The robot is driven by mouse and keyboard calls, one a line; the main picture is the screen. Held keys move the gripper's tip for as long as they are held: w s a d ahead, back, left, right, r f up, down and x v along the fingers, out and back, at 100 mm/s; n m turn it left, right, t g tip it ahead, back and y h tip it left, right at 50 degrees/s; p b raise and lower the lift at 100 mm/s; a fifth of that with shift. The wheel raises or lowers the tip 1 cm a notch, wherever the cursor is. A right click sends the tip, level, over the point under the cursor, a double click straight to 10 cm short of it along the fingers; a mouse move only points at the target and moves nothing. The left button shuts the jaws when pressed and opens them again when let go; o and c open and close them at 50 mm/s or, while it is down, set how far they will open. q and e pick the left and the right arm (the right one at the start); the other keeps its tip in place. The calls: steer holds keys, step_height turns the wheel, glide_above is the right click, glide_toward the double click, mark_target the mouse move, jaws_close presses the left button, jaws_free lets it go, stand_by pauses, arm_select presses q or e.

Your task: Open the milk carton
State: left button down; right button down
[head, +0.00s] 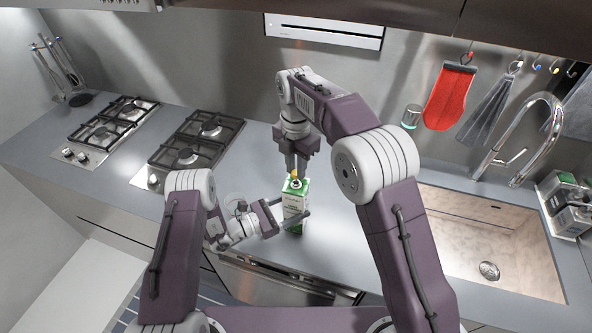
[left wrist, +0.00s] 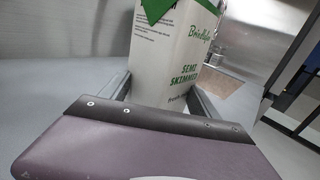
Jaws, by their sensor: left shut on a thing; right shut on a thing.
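The milk carton (head: 295,211) stands upright on the counter, white and green with a yellow-orange cap (head: 295,174) on top. It also shows close up in the left wrist view (left wrist: 168,60), with "Semi Skimmed" printed on its side. My left gripper (head: 291,215) is shut on the carton's body, with one finger on each side. My right gripper (head: 295,171) points down from above and is shut on the cap at the carton's top. The fingers hide part of the cap.
Two gas hobs (head: 113,122) (head: 197,144) are set in the counter at the left. A sink (head: 480,240) with a tall tap (head: 545,135) is at the right. A red oven mitt (head: 450,95) and grey cloth hang on the wall. The counter around the carton is clear.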

steer(key=shift+r, duration=1.4)
arm_select(q)
steer(key=shift+c, duration=0.4)
jaws_free()
steer(key=shift+s+a, duration=0.1)
steer(key=shift+a, duration=0.25)
arm_select(e)
steer(key=shift+f, duration=0.2)
step_height(320, 180, down, 3)
steer(key=b, duration=0.3)
steer(key=shift+r, duration=0.2)
arm_select(q)
steer(key=v, duration=1.1)
steer(key=shift+s, duration=0.15)
